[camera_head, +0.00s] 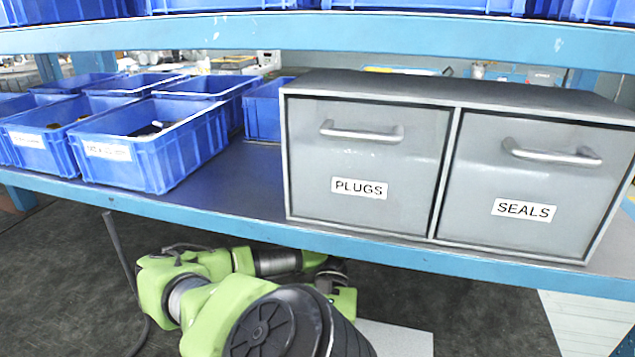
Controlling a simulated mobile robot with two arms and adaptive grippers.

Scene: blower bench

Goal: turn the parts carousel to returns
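No parts carousel and no returns marking can be made out in the head view. Neither of my grippers shows in it. A green and black arm reaches across the bottom of the view, below the shelf edge, with no gripper fingers visible on it.
A blue-edged shelf (240,228) carries a grey cabinet (300,170) with two closed drawers, PLUGS (372,160) and SEALS (535,180). Several blue bins (185,160) stand at left. Another blue shelf edge (300,32) crosses above. Dark floor (60,260) shows below.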

